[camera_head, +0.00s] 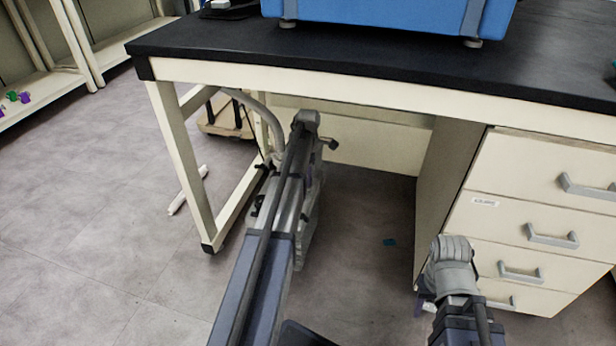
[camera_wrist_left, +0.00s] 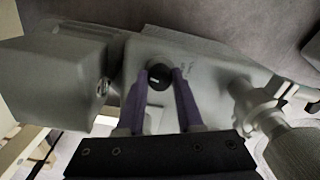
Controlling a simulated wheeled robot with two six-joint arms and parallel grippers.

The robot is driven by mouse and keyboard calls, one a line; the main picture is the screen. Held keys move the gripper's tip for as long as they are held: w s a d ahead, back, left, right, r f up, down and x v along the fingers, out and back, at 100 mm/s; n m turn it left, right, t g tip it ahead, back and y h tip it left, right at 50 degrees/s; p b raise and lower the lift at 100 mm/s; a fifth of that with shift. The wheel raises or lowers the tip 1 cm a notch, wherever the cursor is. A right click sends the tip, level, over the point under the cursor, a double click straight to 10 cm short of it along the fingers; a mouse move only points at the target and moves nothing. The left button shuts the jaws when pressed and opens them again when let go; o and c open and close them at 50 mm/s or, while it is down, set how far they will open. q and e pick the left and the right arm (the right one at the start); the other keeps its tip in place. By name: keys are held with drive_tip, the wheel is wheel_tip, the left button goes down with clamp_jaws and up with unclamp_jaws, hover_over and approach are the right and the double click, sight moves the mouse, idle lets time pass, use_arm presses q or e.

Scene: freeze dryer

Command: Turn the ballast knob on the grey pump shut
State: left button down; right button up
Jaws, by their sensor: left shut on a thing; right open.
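The grey pump (camera_head: 306,232) stands on the floor under the bench, partly hidden behind my left arm. In the left wrist view the pump body (camera_wrist_left: 215,75) fills most of the picture. The ballast knob (camera_wrist_left: 159,80) is a small round black knob with a light mark on its face. My left gripper (camera_wrist_left: 159,72) is shut on the knob, one purple finger on each side of it. In the head view its fingers are hidden by the arm. My right gripper (camera_head: 424,304) is open near the drawers, mostly hidden behind its own wrist.
The black bench top (camera_head: 340,62) lies above the pump, with a blue machine (camera_head: 390,18) on it. A bench leg (camera_head: 182,165) is left of the pump; drawers (camera_head: 535,215) stand to the right. Floor between pump and drawers is mostly clear.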

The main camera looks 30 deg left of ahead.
use_arm(q)
drive_tip(key=shift+n, duration=1.6)
drive_tip(key=c, duration=0.5)
unclamp_jaws()
drive_tip(key=shift+c, duration=0.2)
wheel_tip(320, 180, up, 8)
drive_tip(key=p, duration=0.8)
drive_tip(key=shift+f, duration=0.1)
